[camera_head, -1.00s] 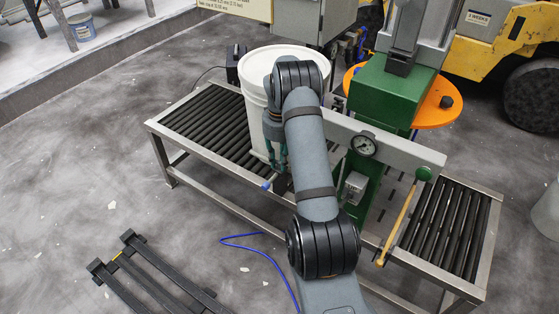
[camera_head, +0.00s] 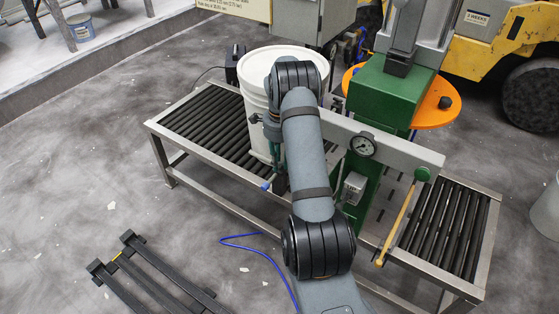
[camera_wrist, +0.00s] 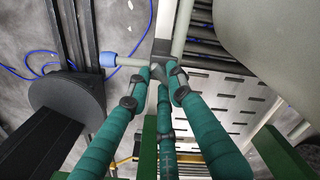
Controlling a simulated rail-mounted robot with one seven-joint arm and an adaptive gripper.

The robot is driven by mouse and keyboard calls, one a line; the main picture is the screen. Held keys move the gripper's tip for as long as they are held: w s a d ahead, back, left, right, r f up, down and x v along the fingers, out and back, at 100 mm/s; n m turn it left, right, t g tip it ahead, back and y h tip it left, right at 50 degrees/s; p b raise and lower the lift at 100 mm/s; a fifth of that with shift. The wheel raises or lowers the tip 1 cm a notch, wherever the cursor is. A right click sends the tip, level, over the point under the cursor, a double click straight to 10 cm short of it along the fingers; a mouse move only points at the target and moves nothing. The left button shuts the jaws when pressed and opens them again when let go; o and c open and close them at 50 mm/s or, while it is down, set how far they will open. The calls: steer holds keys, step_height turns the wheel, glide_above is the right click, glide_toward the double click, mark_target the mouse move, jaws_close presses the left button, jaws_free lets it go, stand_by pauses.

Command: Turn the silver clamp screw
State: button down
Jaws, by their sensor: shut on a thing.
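The silver clamp screw (camera_wrist: 132,62) shows in the wrist view as a grey bar with a blue end cap, running left from a dark block at my fingertips. My gripper (camera_wrist: 163,76) has teal fingers with black joints, closed on the screw beside that block. In the head view, the screw's blue end (camera_head: 266,186) shows low in front of the white pail, at the conveyor's near edge. My gripper (camera_head: 277,170) is there too, mostly hidden by my arm. The exact contact between fingertips and screw is hard to see.
The white pail (camera_head: 252,100) stands on the roller conveyor (camera_head: 207,122) right behind my gripper. A green press (camera_head: 382,92) with a gauge (camera_head: 362,144) and a yellow-handled lever (camera_head: 398,222) stands to the right. A blue hose (camera_head: 262,250) lies on the floor.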

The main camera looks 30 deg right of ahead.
steer(key=n, duration=0.4)
steer(key=shift+d+p, duration=0.1)
steer(key=shift+p, duration=0.25)
steer(key=shift+d+n+p, duration=0.1)
steer(key=shift+n+p, duration=0.2)
steer(key=shift+n, duration=1.9)
steer(key=c, duration=1.5)
jaws_free()
steer(key=shift+c, duration=0.2)
steer(key=shift+r, duration=0.1)
step_height(320, 180, up, 12)
